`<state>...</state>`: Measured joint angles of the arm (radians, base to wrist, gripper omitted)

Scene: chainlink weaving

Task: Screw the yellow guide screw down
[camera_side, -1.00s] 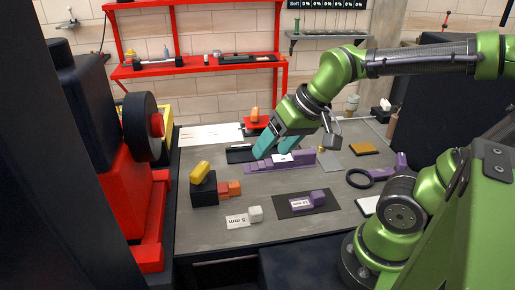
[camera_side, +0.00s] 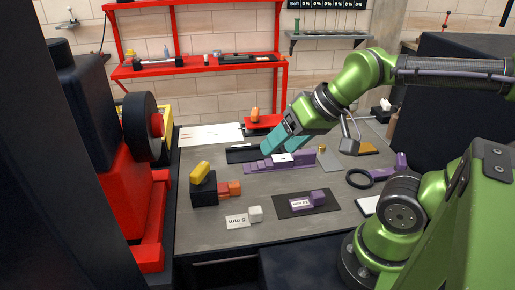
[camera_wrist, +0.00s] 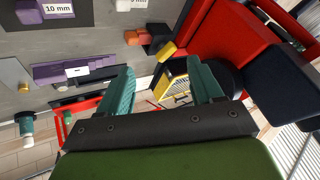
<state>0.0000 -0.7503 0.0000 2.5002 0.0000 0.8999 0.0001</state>
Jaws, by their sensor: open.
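A yellow piece (camera_side: 200,171), which looks like the yellow guide screw, sits tilted on top of a black block (camera_side: 204,191) at the left of the bench. Its threads are too small to make out. It also shows in the wrist view as a yellow piece (camera_wrist: 167,50) beside the dark block. My gripper (camera_side: 279,145) is to the right of and behind it, above the back of the bench near the purple stepped bar. Its two teal fingers (camera_wrist: 164,88) stand wide apart in the wrist view, with nothing between them.
The purple stepped bar (camera_side: 270,165) lies below my gripper. Orange blocks (camera_side: 230,188) stand beside the black block. A purple block (camera_side: 318,196) is on a dark mat, with a white cube (camera_side: 256,213) nearby. A large red and black machine (camera_side: 120,165) stands at the left.

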